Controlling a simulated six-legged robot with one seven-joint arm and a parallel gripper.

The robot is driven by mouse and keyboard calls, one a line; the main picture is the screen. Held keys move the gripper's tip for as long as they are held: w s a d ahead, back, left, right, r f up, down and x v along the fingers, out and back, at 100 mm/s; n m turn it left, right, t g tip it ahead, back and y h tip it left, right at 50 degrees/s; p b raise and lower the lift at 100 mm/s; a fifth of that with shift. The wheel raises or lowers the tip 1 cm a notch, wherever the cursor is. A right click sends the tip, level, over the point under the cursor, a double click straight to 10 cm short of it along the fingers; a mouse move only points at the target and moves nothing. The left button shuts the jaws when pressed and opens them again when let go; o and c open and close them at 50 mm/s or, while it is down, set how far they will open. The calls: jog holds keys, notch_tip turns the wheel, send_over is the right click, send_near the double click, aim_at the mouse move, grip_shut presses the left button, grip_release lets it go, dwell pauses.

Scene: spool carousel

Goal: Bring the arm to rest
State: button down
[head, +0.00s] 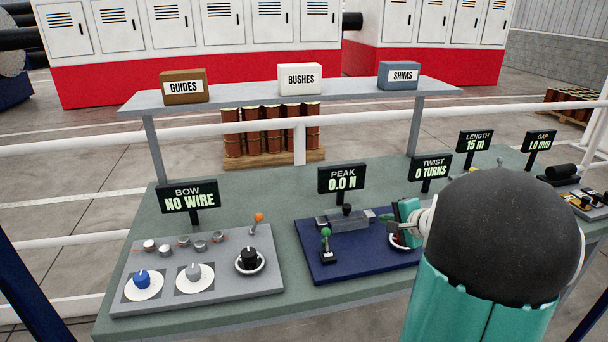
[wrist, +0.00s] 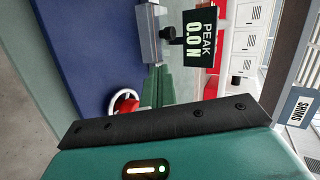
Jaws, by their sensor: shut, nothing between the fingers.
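My arm reaches in from the right in the head view, its dark dome and teal link covering the right part of the bench (head: 240,322). My gripper (head: 391,229) is shut and empty. In the wrist view that red and white ring (wrist: 123,104) shows just beyond my gripper's dark edge. I cannot tell the exact gap between them.
The PEAK sign (head: 342,180) reads 0.0 N and the BOW sign (head: 188,197) reads NO WIRE. A green-knobbed lever (head: 326,243) and a clear-covered fixture (head: 347,220) stand left of my gripper. A grey panel (head: 210,297) with knobs lies further left. A shelf (head: 350,93) with boxes spans behind.

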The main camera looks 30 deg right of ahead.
jog(key=shift+a, duration=0.15)
jog(key=s+a+r+n+g+y, duration=0.1)
jog(key=a+r+n+g+y, duration=0.3)
jog(key=a, duration=0.8)
jog(key=a+r+n, duration=0.1)
jog(key=a+n, duration=0.4)
jog(key=a, duration=0.8)
jog(key=s+a+r+n+g+h, duration=0.1)
jog(key=s+a+n+g+h, duration=0.1)
jog(key=s+a+n, duration=0.7)
jog(key=s+a+h, duration=0.1)
jog(key=s+a, duration=0.1)
jog(key=s, duration=0.3)
jog(key=shift+s+a+h, duration=0.25)
jog(key=shift+h, duration=0.15)
